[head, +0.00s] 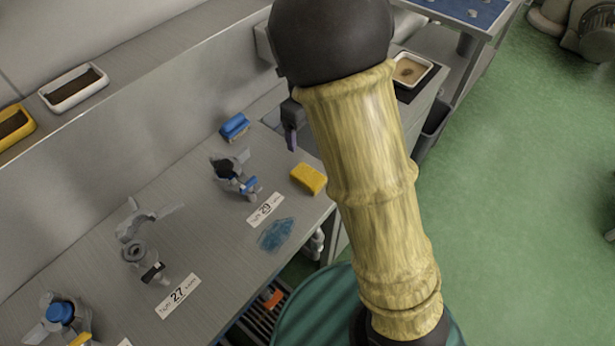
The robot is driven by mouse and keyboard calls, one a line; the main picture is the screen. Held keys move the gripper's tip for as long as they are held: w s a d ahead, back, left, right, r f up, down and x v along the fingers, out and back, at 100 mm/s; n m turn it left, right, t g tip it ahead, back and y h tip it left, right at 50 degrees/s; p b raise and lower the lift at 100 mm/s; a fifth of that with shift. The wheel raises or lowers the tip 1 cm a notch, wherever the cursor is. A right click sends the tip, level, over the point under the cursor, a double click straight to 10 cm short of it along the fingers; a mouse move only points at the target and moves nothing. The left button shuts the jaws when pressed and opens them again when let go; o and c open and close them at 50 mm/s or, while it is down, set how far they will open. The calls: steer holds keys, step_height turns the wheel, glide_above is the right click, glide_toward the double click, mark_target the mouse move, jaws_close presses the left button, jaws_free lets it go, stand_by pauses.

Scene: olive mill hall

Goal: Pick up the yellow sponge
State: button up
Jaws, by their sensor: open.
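The yellow sponge (308,178) lies flat on the grey metal bench (100,225), near its right-hand edge and close to the number 29 label. Part of my gripper (291,138), dark with a purplish tip, shows left of my arm, above and slightly left of the sponge in the picture. It is apart from the sponge and open. The rest of it is hidden behind my arm's dark joint.
A blue brush (235,127) and a grey fitting with blue parts (235,175) stand left of the sponge. A blue smear (276,235) lies below the number 29 label (265,209). A tray (411,70) stands at upper right. Green floor is free at right.

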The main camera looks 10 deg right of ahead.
steer(key=shift+d, duration=0.2)
glide_toward(307, 174)
step_height(307, 174, down, 5)
steer(key=shift+w+f, duration=0.1)
steer(key=shift+w, duration=0.05)
stand_by(0.4)
steer(key=shift+f+p, duration=0.4)
steer(key=shift+f, duration=2.2)
steer(key=c, duration=1.1)
